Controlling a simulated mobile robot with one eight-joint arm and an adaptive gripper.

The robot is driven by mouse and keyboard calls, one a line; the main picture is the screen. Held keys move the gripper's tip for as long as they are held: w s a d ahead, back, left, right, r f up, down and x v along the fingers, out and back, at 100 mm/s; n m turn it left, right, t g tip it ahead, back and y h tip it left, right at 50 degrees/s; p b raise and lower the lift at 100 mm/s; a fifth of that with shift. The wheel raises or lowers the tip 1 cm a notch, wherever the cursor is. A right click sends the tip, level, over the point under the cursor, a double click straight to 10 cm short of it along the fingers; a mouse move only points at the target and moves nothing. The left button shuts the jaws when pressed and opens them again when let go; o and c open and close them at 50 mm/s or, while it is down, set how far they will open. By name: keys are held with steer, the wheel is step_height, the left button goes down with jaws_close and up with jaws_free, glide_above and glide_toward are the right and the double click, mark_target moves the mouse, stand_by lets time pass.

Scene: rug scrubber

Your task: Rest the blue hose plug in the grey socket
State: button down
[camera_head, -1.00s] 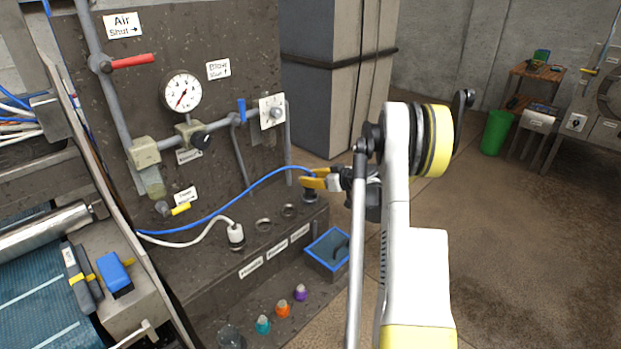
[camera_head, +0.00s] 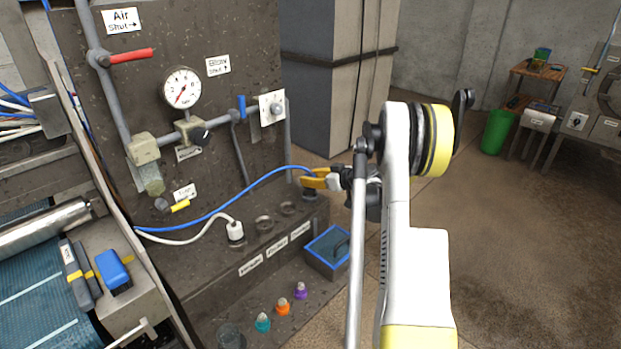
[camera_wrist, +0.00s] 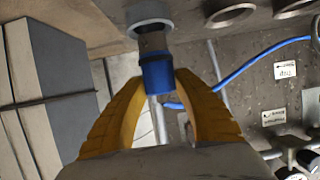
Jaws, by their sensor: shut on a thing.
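The blue hose plug (camera_wrist: 157,74) is between the yellow fingers of my gripper (camera_wrist: 158,88) in the wrist view. Its metal tip points at the grey socket (camera_wrist: 150,12), a ring at the top edge. The tip meets the ring's near edge in the picture; I cannot tell whether it is inside. In the head view my gripper (camera_head: 316,181) is shut on the plug at the right end of the dark ledge. The grey socket (camera_head: 310,193) shows just below it, partly covered. The blue hose (camera_head: 225,205) arcs away left from the plug.
Two open metal rings (camera_head: 264,223) lie left of the grey socket on the ledge. A white hose's plug (camera_head: 236,231) stands further left. A blue-rimmed box (camera_head: 328,258) sits below at the right. Several coloured plugs stand on the lower step. Pipes and a gauge (camera_head: 181,88) fill the back panel.

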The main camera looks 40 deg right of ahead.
steer(key=shift+f+b, duration=0.85)
steer(key=shift+f, duration=0.25)
steer(key=c, duration=1)
jaws_free()
steer(key=shift+o, duration=0.2)
steer(key=v, duration=1.2)
